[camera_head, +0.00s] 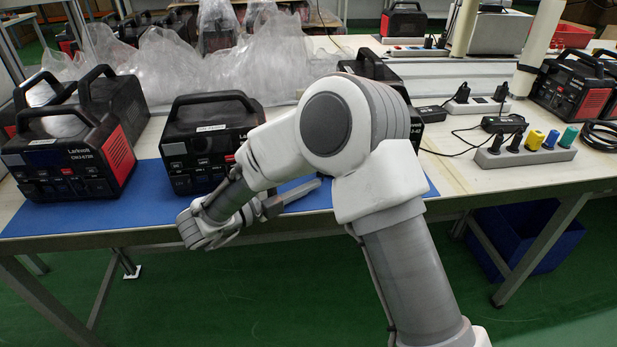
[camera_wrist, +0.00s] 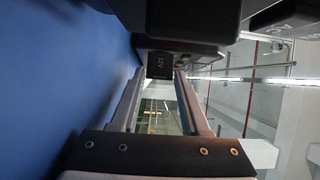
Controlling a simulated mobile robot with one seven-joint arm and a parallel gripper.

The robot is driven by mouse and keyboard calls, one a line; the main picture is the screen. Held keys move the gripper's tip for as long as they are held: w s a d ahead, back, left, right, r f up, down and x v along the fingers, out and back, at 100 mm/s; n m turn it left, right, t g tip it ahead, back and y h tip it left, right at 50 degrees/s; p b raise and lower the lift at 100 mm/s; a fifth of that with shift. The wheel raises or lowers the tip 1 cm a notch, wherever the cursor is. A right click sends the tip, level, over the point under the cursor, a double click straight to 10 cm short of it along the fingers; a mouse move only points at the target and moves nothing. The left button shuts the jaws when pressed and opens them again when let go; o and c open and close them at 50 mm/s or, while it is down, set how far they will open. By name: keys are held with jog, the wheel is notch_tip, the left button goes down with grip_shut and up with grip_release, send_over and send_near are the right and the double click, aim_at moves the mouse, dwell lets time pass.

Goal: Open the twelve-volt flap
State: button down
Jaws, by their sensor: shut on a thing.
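The twelve-volt flap (camera_wrist: 161,66) is a small dark piece with a light "12V" mark, seen in the wrist view at the front of a black power station (camera_wrist: 190,18). My gripper (camera_wrist: 160,76) is shut on the flap, with one fingertip on each side of it. In the head view my gripper (camera_head: 316,186) is low over the front of the blue mat (camera_head: 120,215), pointing right. A power station (camera_head: 415,118) is mostly hidden there behind my arm. The flap cannot be seen in the head view, and how far it is open is unclear.
A power station (camera_head: 215,140) stands on the mat behind my wrist, and another (camera_head: 70,155) at the left. Clear plastic wrap (camera_head: 250,60) lies behind them. At the right are a power strip (camera_head: 525,157) with plugs and loose cables.

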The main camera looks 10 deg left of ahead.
jog(key=shift+d, duration=0.1)
jog(key=c, duration=0.8)
grip_release()
jog(key=shift+w, duration=0.1)
jog(key=shift+o, duration=0.2)
jog(key=p+v, duration=0.4)
jog(key=v, duration=1.3)
jog(key=shift+c, duration=0.6)
